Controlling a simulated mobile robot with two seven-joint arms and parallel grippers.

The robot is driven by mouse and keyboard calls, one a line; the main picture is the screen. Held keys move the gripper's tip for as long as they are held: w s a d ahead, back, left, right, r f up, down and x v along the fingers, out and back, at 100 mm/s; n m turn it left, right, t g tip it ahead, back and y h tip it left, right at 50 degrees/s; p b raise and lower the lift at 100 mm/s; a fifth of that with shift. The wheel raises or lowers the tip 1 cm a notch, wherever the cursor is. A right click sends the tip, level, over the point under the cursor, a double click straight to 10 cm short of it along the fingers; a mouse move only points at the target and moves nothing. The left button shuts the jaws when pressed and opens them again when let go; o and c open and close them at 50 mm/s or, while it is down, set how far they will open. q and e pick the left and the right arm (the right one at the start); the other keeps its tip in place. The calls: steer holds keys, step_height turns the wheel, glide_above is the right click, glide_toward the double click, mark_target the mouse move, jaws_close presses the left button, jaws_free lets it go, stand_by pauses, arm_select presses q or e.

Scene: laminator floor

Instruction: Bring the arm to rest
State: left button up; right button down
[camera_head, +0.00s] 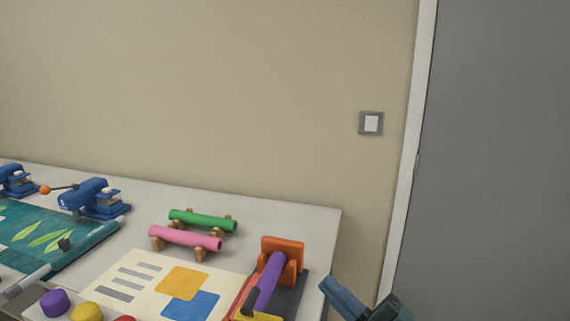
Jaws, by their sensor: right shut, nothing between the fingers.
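My right gripper (332,288) shows at the bottom edge, just right of the table's right end. Its blue-grey fingers are shut with nothing between them, and they point up and to the left. The rest of the right arm is cut off by the lower frame edge. The gripper appears apart from the things on the table. My left gripper is not in view.
The white table (310,222) holds an orange-and-purple lever device (282,260), a printed sheet (140,284), pink (185,238) and green (203,221) rolls on stands, and blue presses (92,197). A wall switch (371,123) and grey door (500,160) are at right.

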steer(key=s+d+f+m+h, duration=0.2)
steer(key=d+f+m+h, duration=0.1)
steer(key=f+m+h, duration=0.45)
steer(key=s+d+f+m+h, duration=0.2)
steer(key=f+m+h, duration=0.2)
steer(key=f+m, duration=0.5)
arm_select(q)
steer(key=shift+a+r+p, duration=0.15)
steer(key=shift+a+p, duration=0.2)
steer(key=shift+p, duration=0.3)
arm_select(e)
steer(key=s+d+f+m+g+h, duration=0.1)
steer(key=s+f+m+g+h, duration=0.1)
steer(key=s+f, duration=0.8)
step_height(320, 180, down, 2)
steer(key=m+g, duration=0.1)
steer(key=g, duration=0.1)
steer(key=shift+d+g, duration=0.25)
steer(key=shift+g, duration=0.15)
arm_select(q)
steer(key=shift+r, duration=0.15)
